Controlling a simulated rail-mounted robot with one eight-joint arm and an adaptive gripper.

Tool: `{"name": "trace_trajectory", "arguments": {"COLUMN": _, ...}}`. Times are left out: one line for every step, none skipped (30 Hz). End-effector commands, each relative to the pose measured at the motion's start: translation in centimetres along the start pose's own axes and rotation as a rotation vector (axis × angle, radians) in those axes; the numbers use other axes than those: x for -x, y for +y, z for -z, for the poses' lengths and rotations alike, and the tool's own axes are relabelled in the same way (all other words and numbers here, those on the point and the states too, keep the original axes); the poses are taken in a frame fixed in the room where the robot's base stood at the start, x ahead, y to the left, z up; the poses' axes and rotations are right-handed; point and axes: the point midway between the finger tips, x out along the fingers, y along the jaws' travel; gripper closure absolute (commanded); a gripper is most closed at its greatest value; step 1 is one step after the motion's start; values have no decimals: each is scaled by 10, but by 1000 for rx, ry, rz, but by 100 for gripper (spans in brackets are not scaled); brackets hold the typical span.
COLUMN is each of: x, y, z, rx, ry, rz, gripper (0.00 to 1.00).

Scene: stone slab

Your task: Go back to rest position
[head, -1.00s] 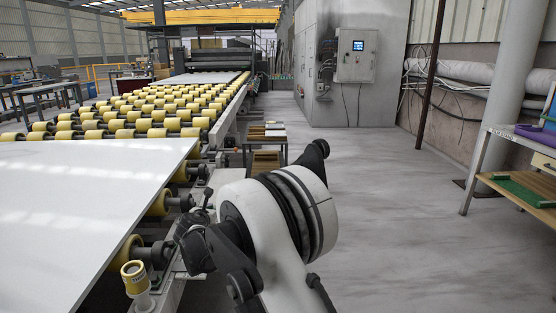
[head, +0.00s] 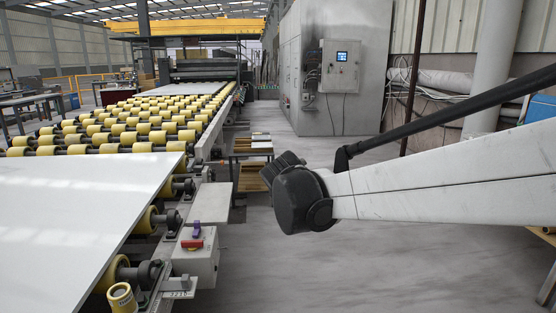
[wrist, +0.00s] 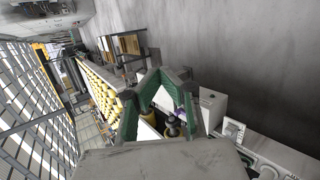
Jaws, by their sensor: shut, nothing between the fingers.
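My gripper (wrist: 163,72) shows in the wrist view, its two green-padded fingers bent outward and meeting at the tips. It is empty and points over the floor beside the roller line. In the head view my gripper cannot be made out; my pale arm reaches in from the right edge, with its dark joint over the aisle. The white stone slab (head: 75,205) lies flat on the roller conveyor at the left of the head view. My arm is apart from the slab.
Yellow rollers (head: 130,125) run toward the back. A small control box (head: 197,262) with red and purple parts sits beside the slab, near a yellow-topped cylinder (head: 121,297). A low table (head: 252,148) stands beside the line. A tall grey cabinet (head: 300,75) stands behind the open floor.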

Motion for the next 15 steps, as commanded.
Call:
{"name": "trace_trajectory", "arguments": {"x": 15, "y": -5, "z": -17, "rx": -66, "ry": -4, "rz": 15, "gripper": 100}}
{"name": "trace_trajectory", "arguments": {"x": 22, "y": -9, "z": -25, "rx": -109, "ry": -4, "rz": 25, "gripper": 100}}
{"name": "trace_trajectory", "arguments": {"x": 32, "y": -15, "z": -36, "rx": -163, "ry": -6, "rz": 37, "gripper": 100}}
{"name": "trace_trajectory", "arguments": {"x": 39, "y": -20, "z": -43, "rx": -206, "ry": -7, "rz": 47, "gripper": 100}}
{"name": "trace_trajectory", "arguments": {"x": 46, "y": -24, "z": -51, "rx": -247, "ry": -9, "rz": 56, "gripper": 100}}
{"name": "trace_trajectory", "arguments": {"x": 56, "y": -30, "z": -60, "rx": -302, "ry": -10, "rz": 68, "gripper": 100}}
{"name": "trace_trajectory", "arguments": {"x": 63, "y": -35, "z": -67, "rx": -343, "ry": -13, "rz": 77, "gripper": 100}}
{"name": "trace_trajectory", "arguments": {"x": 70, "y": -41, "z": -74, "rx": -385, "ry": -14, "rz": 85, "gripper": 100}}
{"name": "trace_trajectory", "arguments": {"x": 79, "y": -48, "z": -82, "rx": -440, "ry": -17, "rz": 96, "gripper": 100}}
{"name": "trace_trajectory", "arguments": {"x": 86, "y": -54, "z": -89, "rx": -482, "ry": -19, "rz": 105, "gripper": 100}}
{"name": "trace_trajectory", "arguments": {"x": 93, "y": -59, "z": -95, "rx": -523, "ry": -22, "rz": 114, "gripper": 100}}
{"name": "trace_trajectory", "arguments": {"x": 102, "y": -68, "z": -102, "rx": -579, "ry": -25, "rz": 126, "gripper": 100}}
{"name": "trace_trajectory", "arguments": {"x": 109, "y": -74, "z": -108, "rx": -620, "ry": -28, "rz": 134, "gripper": 100}}
{"name": "trace_trajectory", "arguments": {"x": 116, "y": -80, "z": -113, "rx": -663, "ry": -31, "rz": 142, "gripper": 100}}
{"name": "trace_trajectory", "arguments": {"x": 125, "y": -89, "z": -119, "rx": -717, "ry": -35, "rz": 152, "gripper": 100}}
